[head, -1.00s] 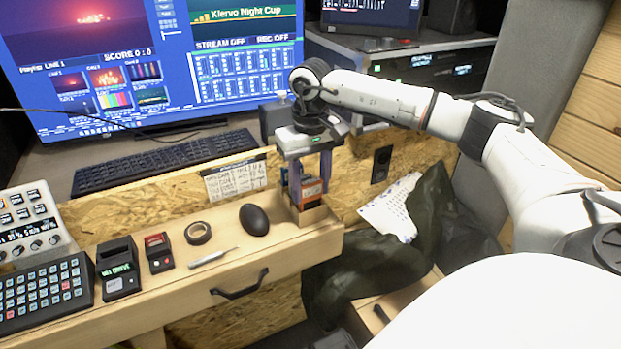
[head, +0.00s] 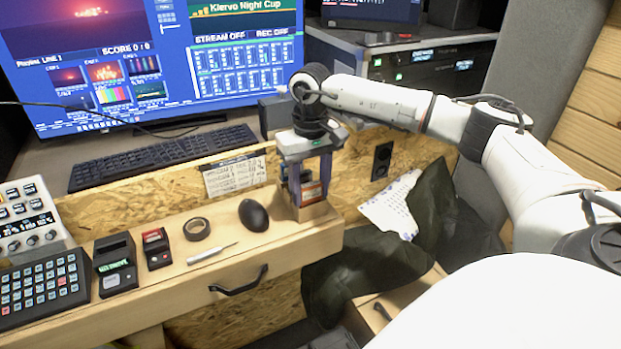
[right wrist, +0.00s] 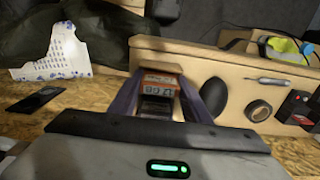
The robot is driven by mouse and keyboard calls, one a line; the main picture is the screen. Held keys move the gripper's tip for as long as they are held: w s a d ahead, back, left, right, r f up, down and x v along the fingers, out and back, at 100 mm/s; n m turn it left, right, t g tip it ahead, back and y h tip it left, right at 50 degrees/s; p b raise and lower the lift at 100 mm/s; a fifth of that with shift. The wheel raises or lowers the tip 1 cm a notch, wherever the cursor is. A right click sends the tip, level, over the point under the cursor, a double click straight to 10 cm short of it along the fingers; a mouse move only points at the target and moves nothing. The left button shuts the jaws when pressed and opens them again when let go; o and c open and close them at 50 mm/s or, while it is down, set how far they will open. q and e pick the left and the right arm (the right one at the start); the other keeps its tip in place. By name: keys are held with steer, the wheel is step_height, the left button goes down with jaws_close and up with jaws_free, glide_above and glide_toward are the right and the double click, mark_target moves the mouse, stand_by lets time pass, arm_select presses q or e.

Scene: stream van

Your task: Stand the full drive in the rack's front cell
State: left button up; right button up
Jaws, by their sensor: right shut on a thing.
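My right gripper (head: 308,188) is shut on the drive (head: 311,193), a small dark block with an orange-and-white label. It holds the drive upright at the wooden rack (head: 316,212) on the right end of the ledge. The drive's lower part is hidden by the rack's front, so it appears at least partly inside a cell. Which cell cannot be told clearly. In the right wrist view the labelled drive (right wrist: 157,86) sits between the two fingers. A second dark item (head: 284,171) shows just behind the left finger. My left gripper is not in view.
On the ledge left of the rack are a black mouse (head: 254,215), a tape roll (head: 196,229), a silver pen-like tool (head: 212,254), a red-topped device (head: 156,248) and a black drive dock (head: 115,266). A paper label (head: 235,176) is on the board behind.

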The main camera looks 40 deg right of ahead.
steer(key=o, duration=1.2)
steer(key=shift+f, duration=0.1)
